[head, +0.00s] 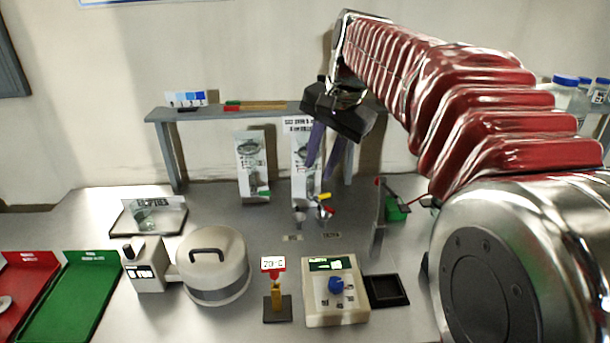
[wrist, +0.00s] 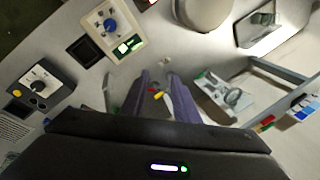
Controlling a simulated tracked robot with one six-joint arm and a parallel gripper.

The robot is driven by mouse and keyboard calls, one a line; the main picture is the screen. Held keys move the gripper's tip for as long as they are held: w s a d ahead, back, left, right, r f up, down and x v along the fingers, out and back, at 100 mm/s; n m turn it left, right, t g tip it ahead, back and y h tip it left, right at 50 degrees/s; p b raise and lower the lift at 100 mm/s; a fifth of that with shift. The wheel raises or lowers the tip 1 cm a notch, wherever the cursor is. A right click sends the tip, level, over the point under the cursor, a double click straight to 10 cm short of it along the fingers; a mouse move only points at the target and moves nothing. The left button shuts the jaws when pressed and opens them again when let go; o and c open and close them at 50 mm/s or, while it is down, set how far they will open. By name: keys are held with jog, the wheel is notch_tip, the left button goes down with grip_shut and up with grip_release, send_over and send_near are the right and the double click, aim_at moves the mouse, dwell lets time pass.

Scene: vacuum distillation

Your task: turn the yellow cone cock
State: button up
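The yellow cone cock (head: 325,196) is a small yellow handle on glassware at the middle of the bench, with a red handle (head: 328,210) just below it. In the wrist view the yellow cock (wrist: 160,97) shows in the gap between my fingers, beside the red piece (wrist: 152,91). My gripper (head: 318,172) points down with its two purple fingers apart, and its tips appear just above the cock in the head view. My gripper (wrist: 157,76) looks open and empty in the wrist view. I cannot tell whether a finger touches the cock.
A grey shelf (head: 270,114) stands behind, with picture boards under it. A control box with a blue knob (head: 336,284), a tagged stand (head: 277,300) and a round lidded vessel (head: 212,265) stand in front. A green clamp (head: 396,209) is at right.

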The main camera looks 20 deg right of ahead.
aim_at(328, 193)
jog(key=w+d+f+m+g+y, duration=0.1)
jog(key=w+d+f+m, duration=0.3)
jog(key=w+d, duration=0.3)
jog(key=w+d+f+m+g+y, duration=0.1)
jog(key=w+d+f+m, duration=0.3)
jog(key=w, duration=0.6)
jog(key=d+m+y, duration=0.1)
jog(key=d+m, duration=0.1)
jog(key=d, duration=0.1)
jog(key=shift+f, duration=0.2)
jog(key=shift+f, duration=0.1)
jog(key=shift+x, duration=6.8)
jog(key=shift+d, duration=0.1)
grip_shut()
